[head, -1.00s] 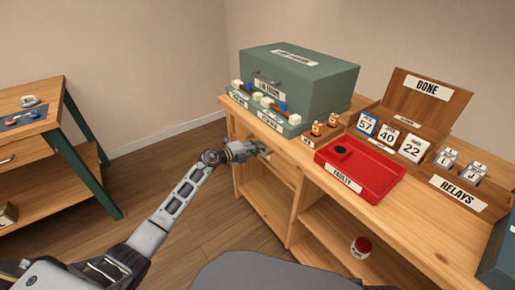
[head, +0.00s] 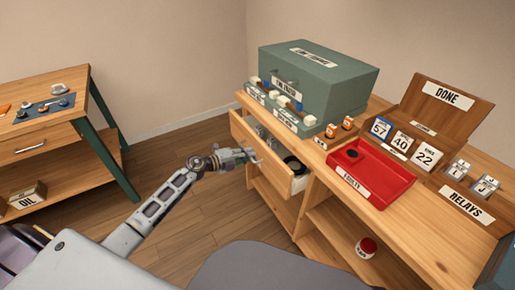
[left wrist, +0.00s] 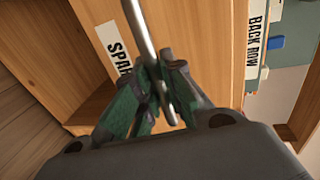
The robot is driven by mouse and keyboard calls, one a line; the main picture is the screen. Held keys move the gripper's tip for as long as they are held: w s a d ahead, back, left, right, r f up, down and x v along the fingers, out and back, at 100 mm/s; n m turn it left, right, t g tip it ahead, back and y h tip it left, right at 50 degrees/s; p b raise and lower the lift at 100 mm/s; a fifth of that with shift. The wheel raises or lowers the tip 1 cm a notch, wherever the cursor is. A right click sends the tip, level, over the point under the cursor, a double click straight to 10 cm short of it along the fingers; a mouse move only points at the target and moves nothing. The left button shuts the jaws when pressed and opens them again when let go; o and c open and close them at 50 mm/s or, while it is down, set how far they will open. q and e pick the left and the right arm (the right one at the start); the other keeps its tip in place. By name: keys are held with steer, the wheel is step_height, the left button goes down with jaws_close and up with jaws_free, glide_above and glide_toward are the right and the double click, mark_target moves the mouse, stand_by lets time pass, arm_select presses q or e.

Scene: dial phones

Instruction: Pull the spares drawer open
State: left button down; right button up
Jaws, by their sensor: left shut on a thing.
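The spares drawer (head: 282,179) is in the wooden bench in the head view. It stands part-way out, and several dark and grey items show inside it. In the left wrist view its wooden front (left wrist: 185,40) carries a label beginning "SPAR" (left wrist: 114,46), partly hidden by my fingers. My left gripper (head: 248,156) is at the drawer front. In the left wrist view its green-padded fingers (left wrist: 158,95) are shut on the metal bar handle (left wrist: 143,30). My right gripper is not in view.
On the bench top stand a green cabinet (head: 335,75), a red tray (head: 390,187) marked faulty, a DONE rack (head: 447,94) and a relays holder (head: 458,199). A red-topped jar (head: 366,246) sits on the shelf below. Open floor lies left of the drawer, before a side table (head: 75,110).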

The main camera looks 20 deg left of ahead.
arm_select(q)
steer(key=f+p+v, duration=0.2)
steer(key=v, duration=0.6)
steer(key=f+p+v, duration=0.1)
steer(key=p+v, duration=0.1)
steer(key=v, duration=0.7)
steer(key=shift+s+a+f, duration=0.35)
steer(key=shift+s, duration=0.25)
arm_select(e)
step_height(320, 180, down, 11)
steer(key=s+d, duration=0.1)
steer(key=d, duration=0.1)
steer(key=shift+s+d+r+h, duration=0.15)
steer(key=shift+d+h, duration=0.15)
arm_select(q)
steer(key=c, duration=1.5)
jaws_free()
steer(key=shift+s+a, duration=0.1)
steer(key=v, duration=1.1)
steer(key=shift+s+a, duration=0.25)
steer(key=shift+s, duration=0.05)
